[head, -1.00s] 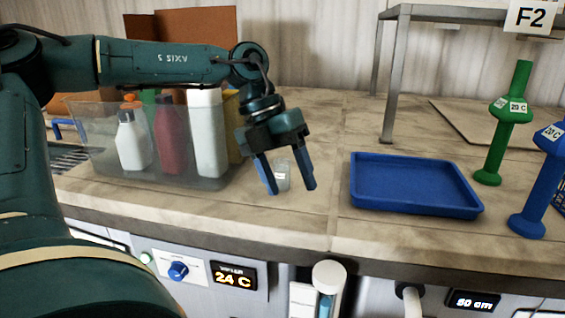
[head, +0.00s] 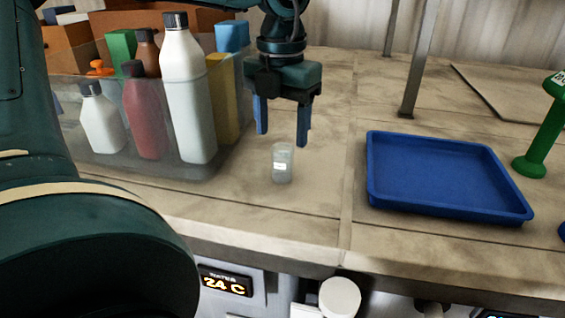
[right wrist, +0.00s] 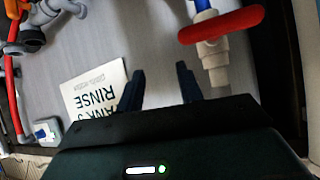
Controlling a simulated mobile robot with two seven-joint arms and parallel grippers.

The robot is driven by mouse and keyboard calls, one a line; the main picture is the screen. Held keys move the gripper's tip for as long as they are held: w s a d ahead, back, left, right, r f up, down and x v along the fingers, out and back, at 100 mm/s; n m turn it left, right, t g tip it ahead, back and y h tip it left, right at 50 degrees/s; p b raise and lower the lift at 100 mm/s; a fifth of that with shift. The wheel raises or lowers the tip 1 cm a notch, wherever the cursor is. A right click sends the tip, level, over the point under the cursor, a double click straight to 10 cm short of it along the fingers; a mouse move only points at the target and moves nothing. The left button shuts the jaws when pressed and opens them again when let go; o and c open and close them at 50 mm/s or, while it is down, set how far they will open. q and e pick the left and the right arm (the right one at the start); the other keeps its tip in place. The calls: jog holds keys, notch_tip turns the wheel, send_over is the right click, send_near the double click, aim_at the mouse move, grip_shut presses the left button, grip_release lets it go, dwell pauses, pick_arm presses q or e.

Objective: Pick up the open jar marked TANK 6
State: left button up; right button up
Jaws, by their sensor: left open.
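A small clear jar (head: 282,163) with a white label stands upright on the counter in the head view, between the bottle bin and the blue tray. Its label is too small to read. My left gripper (head: 283,138) is open and empty, pointing down above and slightly behind the jar, with its blue fingers apart from each other. Whether the fingertips touch the jar is doubtful; they appear apart from it. My right gripper (right wrist: 160,88) shows in the right wrist view, with its two dark fingers spread and nothing between them.
A clear bin (head: 150,178) of several bottles stands left of the jar. A blue tray (head: 440,205) lies to the right, with a green post (head: 545,130) beyond. In the right wrist view are a red-handled valve (right wrist: 222,25) and a RINSE sign (right wrist: 92,98).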

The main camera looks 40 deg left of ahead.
aim_at(281, 165)
pick_arm(q)
notch_tip(281, 165, down, 3)
jog(key=shift+r, duration=0.1)
jog(key=f, duration=0.2)
jog(key=f+p, duration=0.1)
jog(key=f, duration=0.2)
jog(key=shift+s+d+f, duration=0.1)
jog(key=shift+s+d, duration=0.05)
jog(key=shift+s, duration=0.05)
jog(key=c, duration=1)
